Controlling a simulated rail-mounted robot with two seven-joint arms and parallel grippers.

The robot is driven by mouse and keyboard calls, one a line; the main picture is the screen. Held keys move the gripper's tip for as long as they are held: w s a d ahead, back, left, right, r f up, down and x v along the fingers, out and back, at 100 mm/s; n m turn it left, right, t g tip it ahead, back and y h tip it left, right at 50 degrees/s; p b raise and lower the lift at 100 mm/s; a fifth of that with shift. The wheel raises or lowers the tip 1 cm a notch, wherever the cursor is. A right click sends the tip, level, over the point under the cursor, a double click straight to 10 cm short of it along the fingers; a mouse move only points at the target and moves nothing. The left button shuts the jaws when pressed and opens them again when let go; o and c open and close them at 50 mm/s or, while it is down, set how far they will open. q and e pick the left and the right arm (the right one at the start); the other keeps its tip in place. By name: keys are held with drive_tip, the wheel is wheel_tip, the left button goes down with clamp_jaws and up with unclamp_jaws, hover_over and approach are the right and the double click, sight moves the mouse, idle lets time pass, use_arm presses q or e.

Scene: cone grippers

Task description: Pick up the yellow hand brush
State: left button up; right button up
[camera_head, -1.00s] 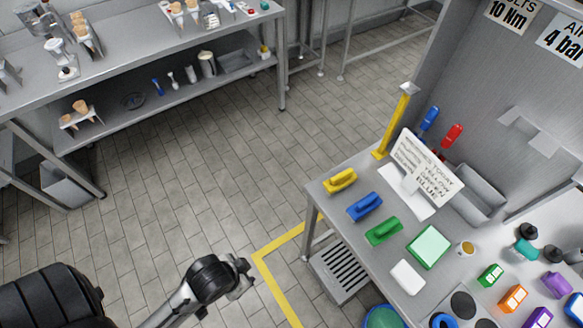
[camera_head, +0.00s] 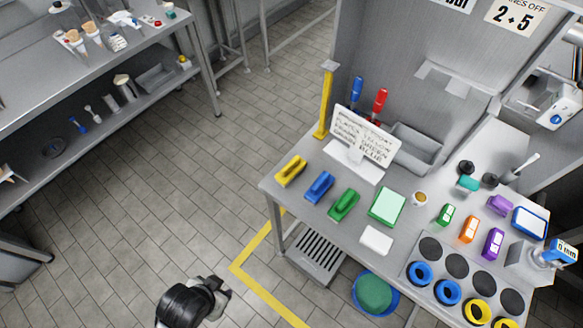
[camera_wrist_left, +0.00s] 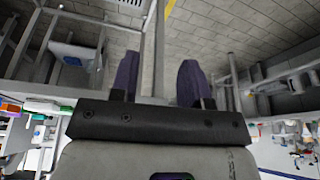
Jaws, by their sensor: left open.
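The yellow hand brush (camera_head: 291,171) lies at the left corner of the steel table, beside a blue brush (camera_head: 319,186) and a green brush (camera_head: 344,204). Nothing touches it. My left gripper (camera_head: 218,296) is low over the floor at the bottom of the head view, to the left of the table and well apart from the brush. In the left wrist view its two dark fingers (camera_wrist_left: 158,82) stand apart with nothing between them. My right gripper is not in view.
The steel table (camera_head: 300,220) holds a printed sign (camera_head: 364,140), a green box (camera_head: 387,207), a white block (camera_head: 376,240) and several coloured items. A yellow post (camera_head: 325,105) stands behind the brush. Tiled floor is free left of the table. A steel shelf (camera_head: 100,90) stands at the upper left.

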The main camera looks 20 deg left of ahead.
use_arm(q)
drive_tip(key=o, duration=0.6)
